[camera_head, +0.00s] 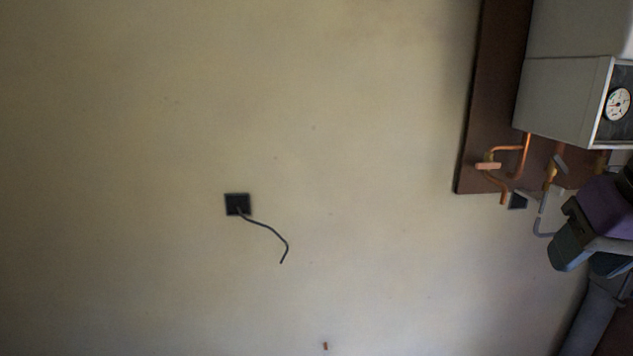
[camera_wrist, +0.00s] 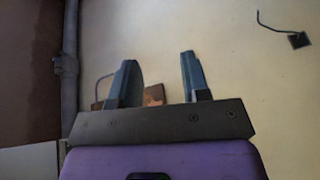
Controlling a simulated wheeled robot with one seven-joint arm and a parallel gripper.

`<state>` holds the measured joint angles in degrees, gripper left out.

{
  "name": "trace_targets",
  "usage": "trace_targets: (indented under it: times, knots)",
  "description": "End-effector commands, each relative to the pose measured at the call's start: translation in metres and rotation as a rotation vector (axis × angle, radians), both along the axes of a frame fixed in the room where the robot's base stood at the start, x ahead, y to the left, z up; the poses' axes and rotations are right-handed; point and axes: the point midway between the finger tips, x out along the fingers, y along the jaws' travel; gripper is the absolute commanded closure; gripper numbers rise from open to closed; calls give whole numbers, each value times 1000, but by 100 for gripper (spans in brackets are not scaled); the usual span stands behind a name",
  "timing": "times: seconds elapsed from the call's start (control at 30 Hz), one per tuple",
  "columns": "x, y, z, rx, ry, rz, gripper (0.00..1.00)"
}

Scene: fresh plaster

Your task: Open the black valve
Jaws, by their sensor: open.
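I cannot pick out a clearly black valve in either view. My gripper (camera_head: 588,258) is at the right edge of the head view, below and right of these fittings. The left finger partly hides a brown board with a copper-coloured piece (camera_wrist: 153,95).
The boiler (camera_head: 562,98) with a round gauge (camera_head: 618,104) is mounted on a brown panel (camera_head: 487,110). A grey vertical pipe (camera_wrist: 69,65) stands at left in the wrist view. A black wall socket (camera_head: 237,204) has a loose cable (camera_head: 270,229). The wall between is bare.

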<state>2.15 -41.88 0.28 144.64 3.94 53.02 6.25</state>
Motion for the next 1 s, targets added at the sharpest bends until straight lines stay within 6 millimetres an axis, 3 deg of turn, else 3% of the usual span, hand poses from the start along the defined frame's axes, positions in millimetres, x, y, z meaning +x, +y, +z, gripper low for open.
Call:
trace_targets:
  times: [0.13,0.37,0.4,0.57,0.73,0.87,1.0]
  knots:
    - [-5,-1,3,-96,-36,131,57]
    - [-6,-2,3,-112,-41,149,57]
    - [-6,-2,3,-111,-41,149,60]
    - [-6,-2,3,-110,-40,147,96]
    - [-4,-2,3,-111,-42,148,100]
    - [9,-5,4,-129,-68,166,100]
    - [44,-15,5,-184,-142,218,100]
